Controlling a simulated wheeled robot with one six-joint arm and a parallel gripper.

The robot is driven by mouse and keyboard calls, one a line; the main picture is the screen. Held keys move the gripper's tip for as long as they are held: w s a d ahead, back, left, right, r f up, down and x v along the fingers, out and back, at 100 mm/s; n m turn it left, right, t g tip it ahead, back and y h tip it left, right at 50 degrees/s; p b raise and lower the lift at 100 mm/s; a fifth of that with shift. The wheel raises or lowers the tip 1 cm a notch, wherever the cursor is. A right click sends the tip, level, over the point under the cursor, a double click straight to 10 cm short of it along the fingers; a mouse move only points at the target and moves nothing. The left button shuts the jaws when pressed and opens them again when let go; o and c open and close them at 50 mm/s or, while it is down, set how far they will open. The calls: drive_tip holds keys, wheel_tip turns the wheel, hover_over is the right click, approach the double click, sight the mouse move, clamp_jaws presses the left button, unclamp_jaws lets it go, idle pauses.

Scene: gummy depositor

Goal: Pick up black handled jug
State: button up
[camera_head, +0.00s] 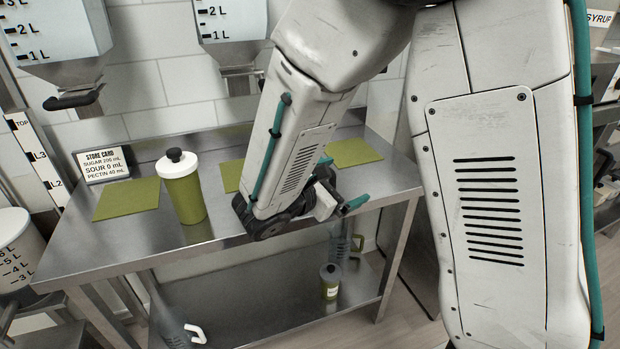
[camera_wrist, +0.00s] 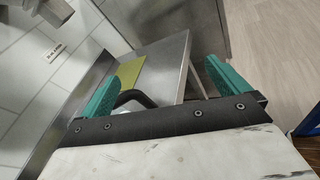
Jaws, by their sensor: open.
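My gripper (camera_wrist: 163,66) is open, with its two teal fingers wide apart; it also shows over the steel table in the head view (camera_head: 342,184). In the wrist view a curved black handle (camera_wrist: 134,97), which looks like that of the black handled jug, lies between the fingers, nearer the left one. The fingers are not closed on it. Most of the jug's body is hidden behind the gripper's edge. In the head view my arm hides the jug.
A green bottle with a black knob (camera_head: 183,187) stands on the steel table (camera_head: 150,232), among green mats (camera_head: 128,199). A store card (camera_head: 103,163) stands at the back. The lower shelf (camera_head: 250,300) holds a small green jar (camera_head: 330,285) and jugs with white handles (camera_head: 195,334).

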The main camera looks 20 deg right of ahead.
drive_tip(key=w+a+f+n+t+y, duration=0.1)
drive_tip(key=w+a+f+n+t, duration=0.1)
drive_tip(key=a+n, duration=0.1)
drive_tip(key=w+a+f+n+t+y, duration=0.1)
drive_tip(key=w+a+f+n+t, duration=0.1)
drive_tip(key=a+f+n+t, duration=0.1)
drive_tip(key=w+a+f+n+t+y, duration=0.1)
drive_tip(key=w+a+f+n+t, duration=0.1)
drive_tip(key=a+f+n, duration=0.1)
drive_tip(key=shift+w+a+f+t, duration=0.1)
drive_tip(key=shift+a+t, duration=0.3)
drive_tip(key=shift+a, duration=0.45)
drive_tip(key=x, duration=0.6)
drive_tip(key=shift+w+a+f, duration=0.1)
drive_tip(key=shift+a+f, duration=0.05)
drive_tip(key=shift+a, duration=0.05)
drive_tip(key=x, duration=0.4)
drive_tip(key=shift+w+d, duration=0.1)
drive_tip(key=shift+d, duration=0.35)
drive_tip(key=shift+w+d, duration=0.3)
drive_tip(key=shift+w, duration=0.2)
drive_tip(key=c, duration=1.1)
